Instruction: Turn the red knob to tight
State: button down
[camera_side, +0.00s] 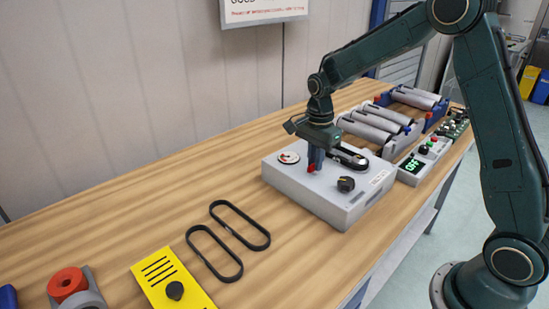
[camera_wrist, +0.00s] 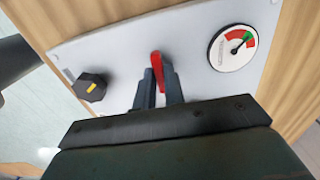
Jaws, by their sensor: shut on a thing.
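The red knob (camera_wrist: 157,62) is a narrow bar on the grey box (camera_wrist: 120,50). In the side view only a small red part of the knob (camera_side: 311,168) shows below my fingers. My gripper (camera_wrist: 158,85) points down at the box and is shut on the red knob, one dark finger on each side. It also shows in the side view (camera_side: 315,160). A round gauge (camera_wrist: 232,48) sits right of the knob in the wrist view. Its needle points up and right, near the green and red bands. The gauge also shows in the side view (camera_side: 289,157).
A black knob with a yellow mark (camera_wrist: 90,86) is on the same box. Two black belts (camera_side: 240,225) and a yellow plate (camera_side: 172,280) lie to the left. Several rollers (camera_side: 375,125) and a box with a green display (camera_side: 425,155) stand behind and right.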

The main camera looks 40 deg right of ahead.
jog(key=shift+r, duration=0.1)
jog(key=c, duration=1.5)
grip_release()
notch_tip(320, 180, up, 14)
jog(key=shift+f, duration=0.1)
jog(key=s+a+r+n+t, duration=0.1)
jog(key=s+a+r+n, duration=0.2)
jog(key=s, duration=0.4)
jog(key=s+a+r+n+t, duration=0.1)
jog(key=s+r+n+t, duration=0.15)
jog(key=s+n, duration=0.4)
jog(key=s+f+n, duration=0.1)
jog(key=s+n, duration=0.2)
jog(key=s, duration=0.1)
jog(key=s+a+f+n+t, duration=0.1)
jog(key=s+n, duration=0.1)
jog(key=s, duration=0.3)
jog(key=s+a+f+n+t, duration=0.1)
jog(key=s+n, duration=0.2)
jog(key=s, duration=0.1)
jog(key=shift+s+n, duration=0.35)
